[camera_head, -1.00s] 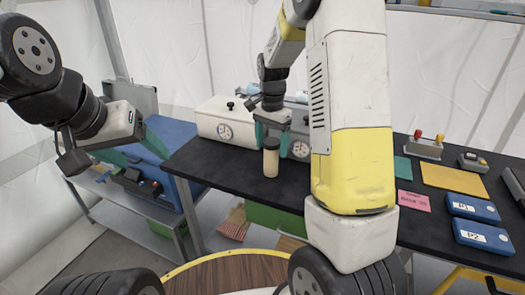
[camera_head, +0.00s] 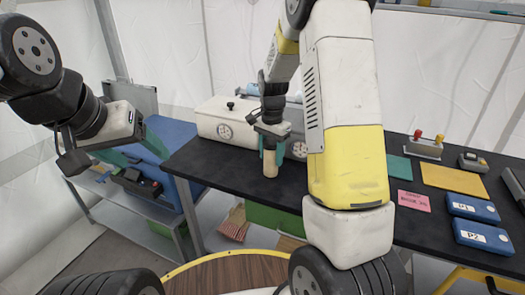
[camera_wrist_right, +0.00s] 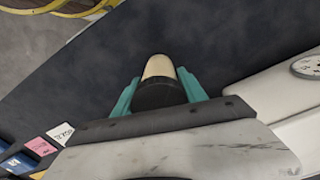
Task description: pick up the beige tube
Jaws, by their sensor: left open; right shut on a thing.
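The beige tube (camera_head: 270,164) stands upright on the black table near its front left edge. In the right wrist view the tube (camera_wrist_right: 158,67) shows its beige body and dark cap between the teal fingers. My right gripper (camera_head: 271,150) reaches down from above and is shut on the tube, with a finger on each side; it also shows in the right wrist view (camera_wrist_right: 158,92). My left gripper (camera_head: 115,157) is open and empty at the left, away from the tube.
White boxes with round dials (camera_head: 218,124) stand just behind the tube. A blue case (camera_head: 168,140) sits on a lower shelf at left. At right lie a yellow sheet (camera_head: 453,180), a pink note (camera_head: 413,201) and blue boxes (camera_head: 473,208). The table's front edge is close.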

